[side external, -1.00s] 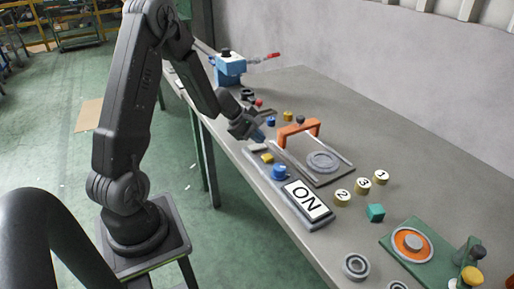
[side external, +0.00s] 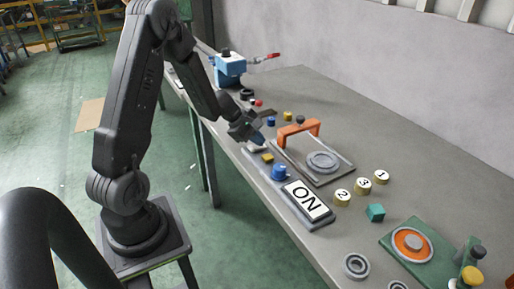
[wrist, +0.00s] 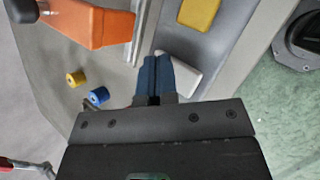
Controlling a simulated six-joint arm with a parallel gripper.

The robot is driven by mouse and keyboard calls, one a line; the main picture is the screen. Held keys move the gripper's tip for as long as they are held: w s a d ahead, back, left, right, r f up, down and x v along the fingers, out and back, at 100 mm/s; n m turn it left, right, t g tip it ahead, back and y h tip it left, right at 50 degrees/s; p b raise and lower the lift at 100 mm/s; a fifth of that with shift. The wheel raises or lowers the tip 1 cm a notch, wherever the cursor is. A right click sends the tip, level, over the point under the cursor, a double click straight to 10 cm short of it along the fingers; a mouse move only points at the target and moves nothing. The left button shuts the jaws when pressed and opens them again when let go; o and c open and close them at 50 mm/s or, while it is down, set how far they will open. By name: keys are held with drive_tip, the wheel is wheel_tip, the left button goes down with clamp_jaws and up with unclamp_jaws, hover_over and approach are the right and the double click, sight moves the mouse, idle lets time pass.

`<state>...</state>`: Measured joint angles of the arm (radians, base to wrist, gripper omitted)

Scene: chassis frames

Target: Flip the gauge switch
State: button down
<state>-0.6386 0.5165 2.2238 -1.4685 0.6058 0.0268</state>
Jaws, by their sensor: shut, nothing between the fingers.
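A grey panel (side external: 306,219) lies along the bench's front edge, with a white ON plate (side external: 307,200), a blue knob (side external: 279,172), a yellow block (side external: 267,158) and a pale switch piece (side external: 254,148) at its far end. In the wrist view the yellow block (wrist: 199,13) and the white switch piece (wrist: 187,73) show on the panel (wrist: 190,42). My gripper (side external: 260,138) is shut and empty, its blue fingertips just above the switch piece. In the wrist view my gripper (wrist: 155,62) overlaps its left side; I cannot tell whether they touch.
An orange handle (side external: 299,130) on a railed plate stands beside my gripper. Small blue (side external: 271,121) and yellow (side external: 287,117) cylinders lie behind it. Numbered buttons, a green cube (side external: 375,212) and a green base (side external: 420,247) stand nearer the camera.

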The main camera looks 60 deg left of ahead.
drive_tip(key=shift+s+d+f, duration=0.1)
drive_tip(key=shift+s+f, duration=0.15)
drive_tip(key=shift+f, duration=0.45)
idle(0.6)
drive_tip(key=shift+r, duration=0.5)
drive_tip(key=shift+w+r, duration=0.2)
drive_tip(key=shift+r, duration=0.65)
drive_tip(key=shift+w+r, duration=0.15)
drive_tip(key=shift+r, duration=0.75)
drive_tip(key=shift+w+r, duration=0.2)
drive_tip(key=shift+r, duration=0.65)
